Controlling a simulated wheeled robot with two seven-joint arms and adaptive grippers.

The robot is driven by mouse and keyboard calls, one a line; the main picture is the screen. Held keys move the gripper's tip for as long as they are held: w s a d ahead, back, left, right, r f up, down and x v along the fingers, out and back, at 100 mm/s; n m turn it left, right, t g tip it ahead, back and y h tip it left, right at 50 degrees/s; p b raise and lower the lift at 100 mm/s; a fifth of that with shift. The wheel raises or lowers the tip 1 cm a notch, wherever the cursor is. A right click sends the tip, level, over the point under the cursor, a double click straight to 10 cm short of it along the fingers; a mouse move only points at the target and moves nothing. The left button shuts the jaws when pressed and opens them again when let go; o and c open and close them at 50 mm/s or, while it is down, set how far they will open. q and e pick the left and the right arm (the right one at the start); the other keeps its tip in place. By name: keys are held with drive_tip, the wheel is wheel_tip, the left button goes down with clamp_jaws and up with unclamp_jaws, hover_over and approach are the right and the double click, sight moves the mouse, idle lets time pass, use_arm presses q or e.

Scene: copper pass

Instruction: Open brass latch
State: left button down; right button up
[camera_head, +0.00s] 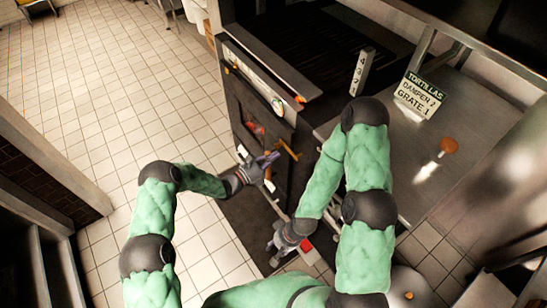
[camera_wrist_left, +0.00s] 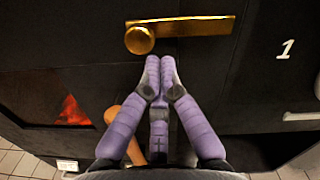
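The brass latch (camera_wrist_left: 195,27) is a flat horizontal bar with a round knob at its left end, on a black front in the left wrist view. It shows small and slanted in the head view (camera_head: 289,150). My left gripper (camera_wrist_left: 160,68) has purple fingers with the tips together and nothing visible between them. The tips appear just below the latch, apart from it in the picture. In the head view my left gripper (camera_head: 272,158) is beside the black oven front. My right gripper (camera_head: 274,248) hangs lower, near the floor; its finger opening is unclear.
A wooden handle (camera_wrist_left: 122,132) and a glowing orange opening (camera_wrist_left: 72,111) are on the black front. A sign (camera_head: 419,95) reading "TORTILLAS DAMPER 2 GRATE 1" stands on the metal counter (camera_head: 455,185). Tiled floor (camera_head: 85,95) lies open to the left.

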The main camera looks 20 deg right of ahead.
use_arm(q)
drive_tip(key=shift+w+r+m, duration=0.1)
drive_tip(key=shift+r+m, duration=0.2)
drive_tip(key=shift+m, duration=0.3)
wheel_tip(320, 180, up, 8)
drive_tip(key=m+g+p, duration=0.2)
drive_tip(key=m+p, duration=0.1)
drive_tip(key=m, duration=1.3)
hover_over(278, 148)
drive_tip(key=s+a, duration=0.1)
drive_tip(key=s, duration=0.3)
drive_tip(key=shift+s+r, duration=0.2)
drive_tip(key=shift+s, duration=0.2)
